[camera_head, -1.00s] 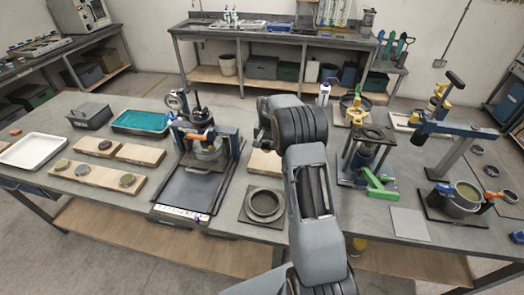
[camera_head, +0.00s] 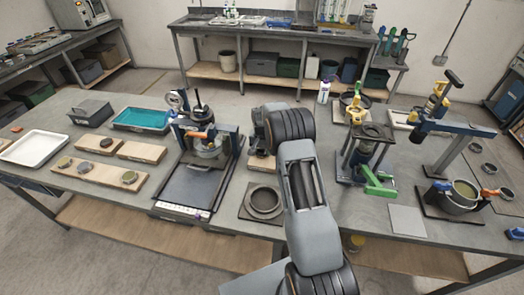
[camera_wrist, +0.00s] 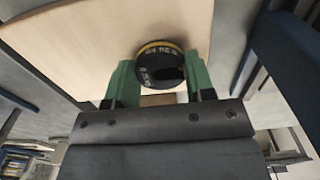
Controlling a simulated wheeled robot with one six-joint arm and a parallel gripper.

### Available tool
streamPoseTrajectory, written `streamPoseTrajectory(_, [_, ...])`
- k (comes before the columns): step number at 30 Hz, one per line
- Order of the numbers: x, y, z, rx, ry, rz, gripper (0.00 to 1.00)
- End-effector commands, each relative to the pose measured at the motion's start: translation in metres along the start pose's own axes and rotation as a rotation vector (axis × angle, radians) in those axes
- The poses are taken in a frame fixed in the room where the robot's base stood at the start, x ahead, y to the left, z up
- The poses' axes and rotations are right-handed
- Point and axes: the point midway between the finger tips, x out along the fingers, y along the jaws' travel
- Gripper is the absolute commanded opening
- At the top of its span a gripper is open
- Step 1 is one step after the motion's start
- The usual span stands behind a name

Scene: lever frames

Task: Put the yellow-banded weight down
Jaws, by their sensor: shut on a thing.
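The yellow-banded weight (camera_wrist: 152,71) is a dark round disc with a yellow rim and pale lettering, in the upper middle of the wrist view. My gripper (camera_wrist: 160,66) has its two green fingers on either side of the disc and is shut on it. A pale wooden board (camera_wrist: 85,35) lies behind the weight in the wrist view; I cannot tell whether the weight touches it. In the head view, my arm hides the fingers and the weight, and only part of a wooden board (camera_head: 261,163) shows beside the arm.
A press with a dark base plate (camera_head: 190,186) stands left of my arm. A round ring on a plate (camera_head: 263,200) lies in front. A stand with a green handle (camera_head: 378,183) is on the right. Boards with discs (camera_head: 103,175) and a white tray (camera_head: 34,148) are at left.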

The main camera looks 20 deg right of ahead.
Motion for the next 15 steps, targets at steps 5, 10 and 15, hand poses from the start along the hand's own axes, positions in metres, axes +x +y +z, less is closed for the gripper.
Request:
streamPoseTrajectory(5, [0.0021, 0.0001, 0.0000, 0.000, 0.000, 0.000, 0.58])
streamPoseTrajectory(10, [0.0020, 0.0001, 0.0000, 0.000, 0.000, 0.000, 0.74])
streamPoseTrajectory(15, [0.0020, 0.0001, 0.0000, 0.000, 0.000, 0.000, 0.75])
